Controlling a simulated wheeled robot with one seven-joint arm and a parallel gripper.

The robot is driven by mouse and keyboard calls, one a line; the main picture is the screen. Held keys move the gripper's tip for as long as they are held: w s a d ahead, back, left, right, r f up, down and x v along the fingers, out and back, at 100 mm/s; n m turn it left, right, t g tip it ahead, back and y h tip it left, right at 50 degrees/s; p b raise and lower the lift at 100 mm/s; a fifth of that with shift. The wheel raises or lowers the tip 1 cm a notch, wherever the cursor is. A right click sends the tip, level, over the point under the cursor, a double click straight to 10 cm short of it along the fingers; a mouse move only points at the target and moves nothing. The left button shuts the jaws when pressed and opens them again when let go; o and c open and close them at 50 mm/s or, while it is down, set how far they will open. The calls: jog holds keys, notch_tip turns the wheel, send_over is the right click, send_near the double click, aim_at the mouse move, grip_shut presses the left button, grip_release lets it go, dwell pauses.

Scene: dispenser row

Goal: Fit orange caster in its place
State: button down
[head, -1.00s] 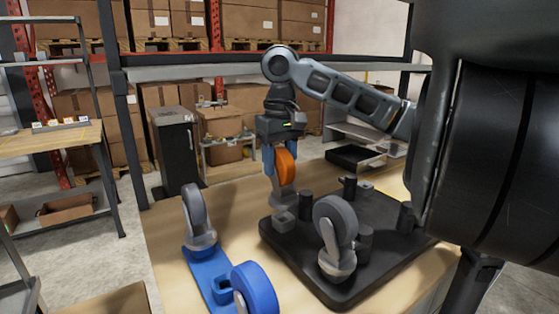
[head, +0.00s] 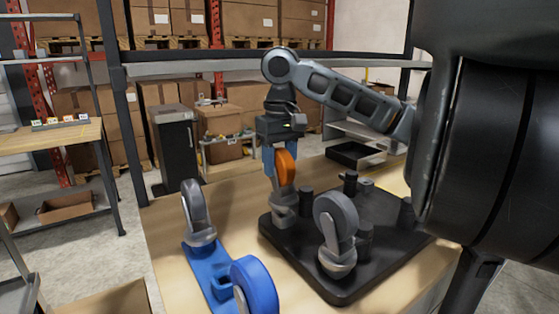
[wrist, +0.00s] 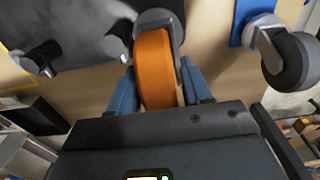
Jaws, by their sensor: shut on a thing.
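The orange caster (head: 286,167) has an orange wheel and a grey metal fork and base. My gripper (head: 275,165) is shut on it, with blue fingers on both sides of the wheel. The caster is upright, wheel up, with its base at the far left corner of the black plate (head: 330,287). It hides the small grey piece at that corner. I cannot tell whether the base is fully down. In the wrist view the orange wheel (wrist: 153,68) sits between the blue fingers (wrist: 160,92).
A grey caster (head: 336,222) stands at the plate's near side, among several black posts (head: 306,201). A blue holder (head: 203,268) to the left carries another grey caster (head: 196,212) and a blue-wheeled caster (head: 254,288). A black tray (head: 352,154) lies behind the plate.

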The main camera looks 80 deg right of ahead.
aim_at(280, 149)
jog(key=shift+f+b, duration=0.65)
jog(key=shift+f, duration=0.6)
jog(key=shift+c, duration=2.1)
grip_release()
jog(key=shift+a+r+p, duration=0.15)
jog(key=shift+r+p, duration=0.15)
jog(key=shift+r, duration=3.6)
